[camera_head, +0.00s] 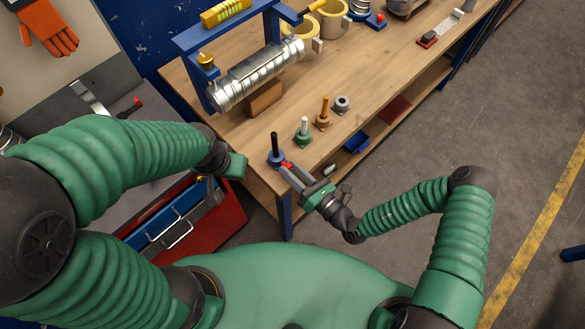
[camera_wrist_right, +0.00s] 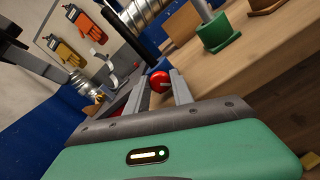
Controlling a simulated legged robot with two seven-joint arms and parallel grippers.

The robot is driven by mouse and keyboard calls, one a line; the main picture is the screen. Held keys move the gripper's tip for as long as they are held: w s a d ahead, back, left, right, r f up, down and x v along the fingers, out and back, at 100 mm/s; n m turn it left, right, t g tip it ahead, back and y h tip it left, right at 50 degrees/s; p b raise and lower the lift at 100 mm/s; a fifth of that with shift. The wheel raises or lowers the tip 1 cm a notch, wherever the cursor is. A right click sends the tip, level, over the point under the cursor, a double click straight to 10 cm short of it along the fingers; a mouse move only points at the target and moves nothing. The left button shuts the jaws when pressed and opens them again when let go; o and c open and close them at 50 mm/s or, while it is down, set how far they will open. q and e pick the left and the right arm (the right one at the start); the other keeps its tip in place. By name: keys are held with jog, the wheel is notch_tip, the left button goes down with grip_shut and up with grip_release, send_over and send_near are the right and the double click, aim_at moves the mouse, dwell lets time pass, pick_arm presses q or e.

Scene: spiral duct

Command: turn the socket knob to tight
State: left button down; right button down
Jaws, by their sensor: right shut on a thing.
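A small red knob (camera_head: 286,165) is on the side of the blue socket (camera_head: 275,158), near the bench's front left corner. A black post (camera_head: 274,142) stands upright in this socket. My right gripper (camera_head: 288,170) is shut on the red knob. In the right wrist view, the round red knob (camera_wrist_right: 159,80) sits between the fingertips, with the black post (camera_wrist_right: 138,35) just beyond. The knob's marking is not readable. My left gripper (camera_head: 237,166) hangs left of the bench corner, apart from the socket; its fingers cannot be made out.
A green socket (camera_head: 303,139) with a white post and an orange-brown socket (camera_head: 323,121) stand behind the blue one. A silver spiral duct (camera_head: 258,75) rests on a wooden block (camera_head: 265,98) under a blue frame. A red toolbox (camera_head: 226,212) stands below at left.

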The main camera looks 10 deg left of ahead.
jog(key=shift+w, duration=0.1)
jog(key=c, duration=1.3)
grip_release()
jog(key=shift+c, duration=0.2)
jog(key=shift+o, duration=1.2)
jog(key=shift+w+f, duration=0.1)
jog(key=shift+a, duration=0.1)
jog(key=shift+s+f, duration=0.2)
